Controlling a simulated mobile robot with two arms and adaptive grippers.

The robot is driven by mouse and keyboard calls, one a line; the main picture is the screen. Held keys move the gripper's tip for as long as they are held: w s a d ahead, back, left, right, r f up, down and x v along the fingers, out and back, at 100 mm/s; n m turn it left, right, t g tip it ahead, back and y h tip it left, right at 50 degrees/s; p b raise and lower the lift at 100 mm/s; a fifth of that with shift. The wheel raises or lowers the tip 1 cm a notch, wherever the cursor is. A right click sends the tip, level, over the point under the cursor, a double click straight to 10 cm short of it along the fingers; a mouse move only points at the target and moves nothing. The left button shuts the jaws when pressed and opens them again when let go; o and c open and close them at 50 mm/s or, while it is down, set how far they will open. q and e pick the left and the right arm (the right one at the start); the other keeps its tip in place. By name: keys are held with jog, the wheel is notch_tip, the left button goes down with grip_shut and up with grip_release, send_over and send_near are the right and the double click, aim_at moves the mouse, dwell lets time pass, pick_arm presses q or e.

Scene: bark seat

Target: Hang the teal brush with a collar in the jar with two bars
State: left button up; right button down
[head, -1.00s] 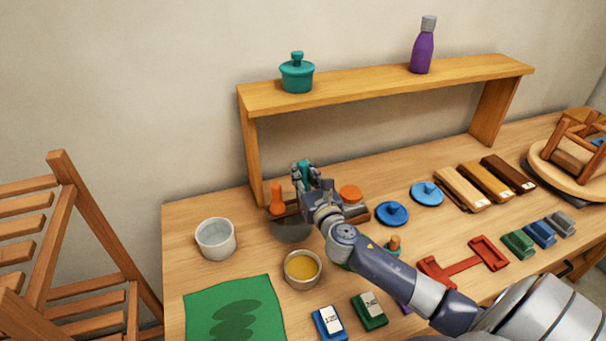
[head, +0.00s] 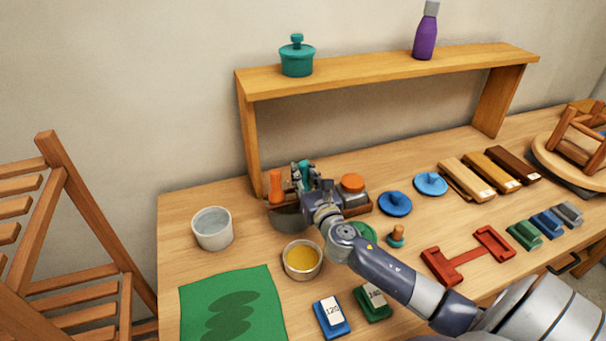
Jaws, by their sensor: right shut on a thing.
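My right gripper (head: 302,174) is at the wooden tray under the left part of the shelf. It is shut on a teal thing (head: 306,168), apparently the teal brush; only a small upright part shows between the fingers. Its collar and lower end are hidden by the gripper. A pale grey jar (head: 212,230) with clear-looking contents stands at the left of the table. I cannot make out two bars on it. A dark round vessel (head: 290,219) lies partly hidden just below the gripper. My left gripper is out of view.
An orange bottle (head: 276,186) and an orange-lidded jar (head: 352,188) flank the gripper closely. The wooden shelf (head: 390,72) spans above. A bowl of yellow liquid (head: 302,261) and a green mat (head: 232,305) lie in front. Blue discs (head: 395,204) are to the right.

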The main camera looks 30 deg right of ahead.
aim_at(303, 163)
jog(key=shift+f, duration=0.45)
dwell(0.6)
jog(key=c, duration=1)
grip_release()
jog(key=shift+c, duration=0.2)
jog(key=shift+r, duration=0.1)
notch_tip(303, 163, up, 7)
jog(key=p, duration=0.7)
